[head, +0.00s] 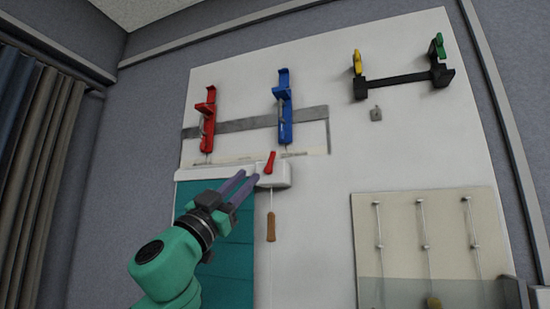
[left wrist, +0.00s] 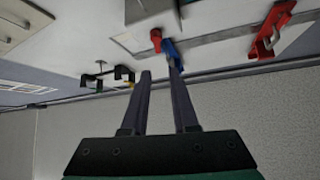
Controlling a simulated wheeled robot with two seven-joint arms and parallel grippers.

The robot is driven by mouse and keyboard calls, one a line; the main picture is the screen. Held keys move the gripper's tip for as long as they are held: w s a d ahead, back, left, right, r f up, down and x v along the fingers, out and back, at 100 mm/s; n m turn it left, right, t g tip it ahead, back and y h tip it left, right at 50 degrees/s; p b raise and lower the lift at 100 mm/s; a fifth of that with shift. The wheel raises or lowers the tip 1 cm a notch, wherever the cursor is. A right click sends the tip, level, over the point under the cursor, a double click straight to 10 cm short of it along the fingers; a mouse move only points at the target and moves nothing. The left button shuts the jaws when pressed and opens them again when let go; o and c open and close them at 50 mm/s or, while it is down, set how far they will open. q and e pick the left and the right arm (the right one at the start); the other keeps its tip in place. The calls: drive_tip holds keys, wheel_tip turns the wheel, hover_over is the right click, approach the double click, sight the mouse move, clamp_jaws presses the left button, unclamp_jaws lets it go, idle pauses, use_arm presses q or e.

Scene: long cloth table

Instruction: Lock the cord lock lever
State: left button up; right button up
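The cord lock lever (head: 270,162) is small and red, and it tilts slightly on a white housing (head: 277,178) at the right end of the blind's white headrail. It also shows in the left wrist view (left wrist: 156,37), beyond the fingertips. A cord with a wooden pull (head: 271,227) hangs below the housing. The teal blind (head: 228,262) hangs at the left, partly hidden by my arm. My left gripper (head: 248,178) points up at the housing, just left of and below the lever. Its fingers are apart with nothing between them. My right gripper is not in view.
A red fixture (head: 207,118) and a blue fixture (head: 284,110) are mounted above on a grey strip. A black bracket with yellow and green ends (head: 408,79) is at upper right. A cream panel with cords (head: 397,235) is at lower right. The white board right of the housing is mostly clear.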

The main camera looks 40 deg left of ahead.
sight(271, 156)
use_arm(q)
drive_tip(key=p+x, duration=1)
drive_tip(key=x, duration=0.2)
drive_tip(key=shift+w+p, duration=0.3)
drive_tip(key=shift+w, duration=0.15)
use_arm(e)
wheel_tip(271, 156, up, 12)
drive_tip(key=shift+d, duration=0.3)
use_arm(q)
drive_tip(key=shift+f, duration=0.1)
clamp_jaws()
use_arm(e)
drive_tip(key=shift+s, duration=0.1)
